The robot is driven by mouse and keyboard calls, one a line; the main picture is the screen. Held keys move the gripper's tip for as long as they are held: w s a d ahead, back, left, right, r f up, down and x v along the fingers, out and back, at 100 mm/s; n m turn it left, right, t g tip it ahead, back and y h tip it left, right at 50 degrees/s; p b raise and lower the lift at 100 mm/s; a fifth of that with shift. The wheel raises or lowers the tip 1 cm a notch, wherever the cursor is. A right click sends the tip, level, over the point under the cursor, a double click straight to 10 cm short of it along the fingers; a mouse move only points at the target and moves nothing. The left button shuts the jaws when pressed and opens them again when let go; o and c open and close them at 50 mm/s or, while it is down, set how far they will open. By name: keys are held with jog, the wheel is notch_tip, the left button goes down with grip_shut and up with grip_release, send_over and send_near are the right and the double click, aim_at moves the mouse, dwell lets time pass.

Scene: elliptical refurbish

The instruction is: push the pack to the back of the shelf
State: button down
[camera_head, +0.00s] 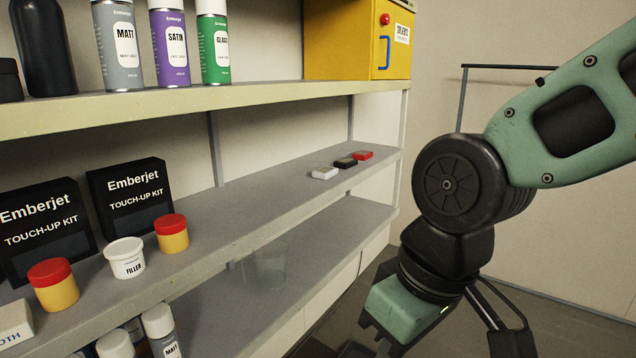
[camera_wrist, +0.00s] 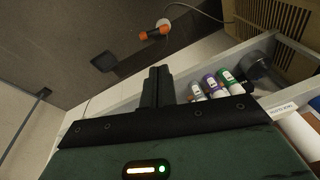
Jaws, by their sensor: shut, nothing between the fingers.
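It is not clear which item is the pack. A white box with lettering ending in "OTH" (camera_head: 14,325) sits at the front of the middle shelf, cut by the left edge of the head view. Two black touch-up kit boxes (camera_head: 131,200) stand behind the pots. Small white (camera_head: 324,173), black (camera_head: 346,162) and red (camera_head: 363,155) blocks lie further along that shelf. My gripper is low in front of the shelving in the head view, its tips out of frame. In the wrist view my gripper (camera_wrist: 158,72) is shut and empty, apart from any item.
Red-lidded pots (camera_head: 172,236) and a white filler pot (camera_head: 125,258) stand along the middle shelf (camera_head: 255,190). Spray cans and a yellow cabinet (camera_head: 345,40) are on the upper shelf. A clear container (camera_head: 270,267) is below. The wrist view shows cans (camera_wrist: 211,86) on a shelf.

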jog(key=s+d+f+h+b, duration=0.1)
jog(key=s+d+f, duration=0.5)
jog(key=shift+s+f+g+h, duration=0.2)
jog(key=shift+s+g+h, duration=0.1)
jog(key=shift+g, duration=0.1)
